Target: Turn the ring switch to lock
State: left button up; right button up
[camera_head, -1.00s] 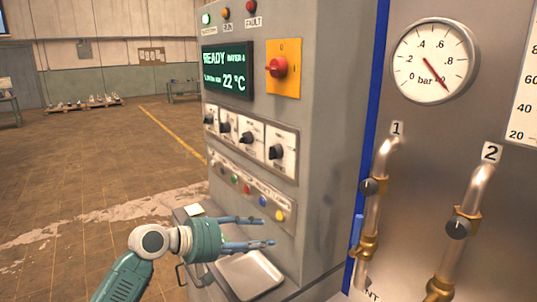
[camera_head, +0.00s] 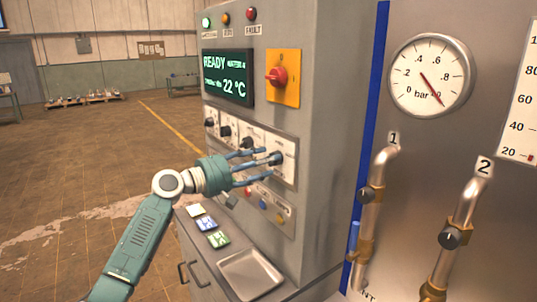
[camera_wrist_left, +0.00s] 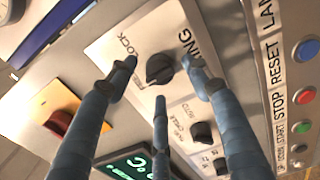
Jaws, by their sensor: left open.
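The ring switch (camera_wrist_left: 160,69) is a black rotary knob on a white plate; LOCK and a partly hidden word ending in "ING" are printed by it. In the head view the ring switch (camera_head: 276,158) is the rightmost knob in its row, partly covered by my fingers. My left gripper (camera_head: 266,162) is open in front of it. In the left wrist view the spread fingers (camera_wrist_left: 160,78) frame the knob, with two tips on either side and one below. I cannot tell whether they touch it. My right gripper is out of view.
A yellow plate with a red switch (camera_head: 277,75) and a display (camera_head: 228,77) sit above the knob row. Coloured buttons (camera_head: 262,206) run below it. A metal tray (camera_head: 250,276) lies on the ledge. Pipes with valves (camera_head: 370,194) stand at right.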

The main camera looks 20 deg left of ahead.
pick_arm(q)
jog(key=shift+x, duration=0.8)
